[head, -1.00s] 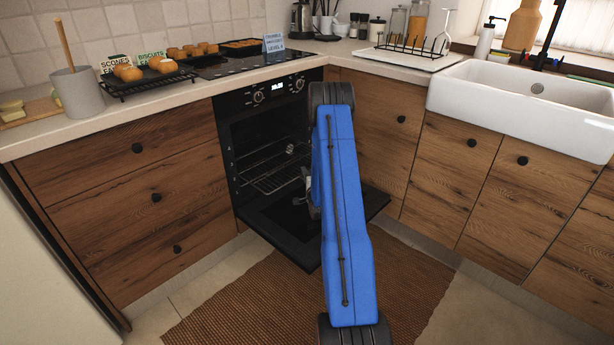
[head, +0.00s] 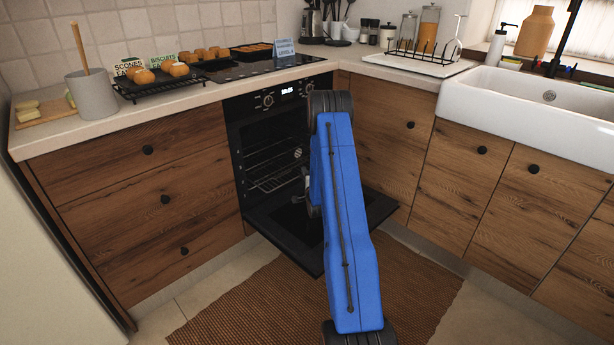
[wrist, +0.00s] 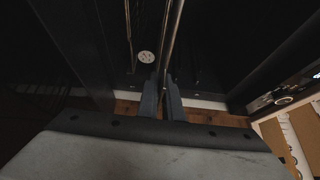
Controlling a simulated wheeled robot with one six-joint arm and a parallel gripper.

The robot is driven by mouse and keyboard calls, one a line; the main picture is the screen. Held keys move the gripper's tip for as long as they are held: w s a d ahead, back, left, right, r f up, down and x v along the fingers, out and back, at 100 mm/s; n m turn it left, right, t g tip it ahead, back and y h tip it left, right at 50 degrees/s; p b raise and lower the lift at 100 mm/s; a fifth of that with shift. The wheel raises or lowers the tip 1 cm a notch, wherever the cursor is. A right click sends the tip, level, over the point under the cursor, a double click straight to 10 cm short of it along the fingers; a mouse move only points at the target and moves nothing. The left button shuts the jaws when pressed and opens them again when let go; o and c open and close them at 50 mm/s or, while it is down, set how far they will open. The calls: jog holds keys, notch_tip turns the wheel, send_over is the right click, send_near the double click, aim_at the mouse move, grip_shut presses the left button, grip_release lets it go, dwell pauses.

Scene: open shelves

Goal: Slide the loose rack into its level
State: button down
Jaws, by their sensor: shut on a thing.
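The wire rack (head: 272,178) is inside the dark open oven (head: 243,135). Its right part is hidden behind my blue arm, and I cannot tell whether its edges sit in the side rails. My gripper (wrist: 163,98) is shut on a thin metal bar (wrist: 174,35), which looks like part of the rack, in the wrist view. The oven door (head: 285,235) is folded down. A round white dial shows in the oven (head: 297,153) and in the wrist view (wrist: 146,57).
A blue card (head: 284,47) with small print including "LEVEL" stands by the hob; its number is hard to read. Trays of baked buns (head: 160,80) are on the counter. Wooden cabinets flank the oven closely. A brown mat (head: 250,305) lies on the floor.

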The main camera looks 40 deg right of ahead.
aim_at(282, 175)
jog(key=shift+w+a, duration=0.2)
jog(key=shift+w, duration=2.5)
jog(key=shift+w+a, duration=0.2)
jog(key=shift+w, duration=2.7)
jog(key=shift+w+a, duration=0.2)
jog(key=shift+w, duration=2.25)
jog(key=shift+w+a, duration=0.2)
jog(key=shift+w, duration=2.2)
jog(key=c, duration=1.8)
grip_release()
jog(key=shift+c, duration=0.2)
jog(key=shift+f, duration=0.1)
jog(key=v, duration=1.7)
jog(key=shift+s+a, duration=0.2)
